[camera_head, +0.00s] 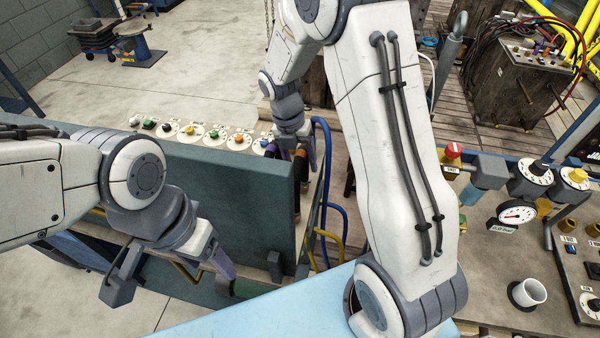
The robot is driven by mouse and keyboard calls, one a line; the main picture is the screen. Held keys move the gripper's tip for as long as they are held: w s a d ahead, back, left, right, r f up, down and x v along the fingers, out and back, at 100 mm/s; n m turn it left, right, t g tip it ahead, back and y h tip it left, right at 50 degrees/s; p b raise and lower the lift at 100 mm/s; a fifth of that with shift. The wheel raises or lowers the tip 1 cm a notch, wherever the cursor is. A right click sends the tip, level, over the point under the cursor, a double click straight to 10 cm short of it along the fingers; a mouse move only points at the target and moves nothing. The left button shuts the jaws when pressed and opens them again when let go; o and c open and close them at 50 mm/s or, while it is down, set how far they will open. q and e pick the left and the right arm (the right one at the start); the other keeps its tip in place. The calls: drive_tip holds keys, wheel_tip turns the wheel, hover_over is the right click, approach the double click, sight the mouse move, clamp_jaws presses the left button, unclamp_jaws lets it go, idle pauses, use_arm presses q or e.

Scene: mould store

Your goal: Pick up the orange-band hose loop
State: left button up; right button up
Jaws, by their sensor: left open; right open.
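A dark hanging piece with an orange-brown band (304,166) shows at the right end of the dark green panel; it looks like the orange-band hose loop, mostly hidden by the panel and my gripper. A purple band (270,148) shows just left of it. My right gripper (296,152) points down at these bands, open, with the orange-brown band close to its fingers; I cannot tell whether they touch. My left gripper (170,280) is open and empty in front of the panel's lower left, well away from the bands.
The dark green panel (215,195) stands between my grippers, with a row of labelled knobs (213,133) behind it. Blue hose (326,180) and yellow hose (335,238) hang at its right. A light blue surface (270,305) lies in front. A white cup (529,292) and gauge (516,213) stand at right.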

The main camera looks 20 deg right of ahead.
drive_tip(key=shift+s+d+f, duration=0.15)
drive_tip(key=shift+f, duration=0.6)
clamp_jaws()
wheel_tip(320, 180, up, 10)
drive_tip(key=shift+r+b, duration=0.1)
drive_tip(key=shift+b, duration=0.7)
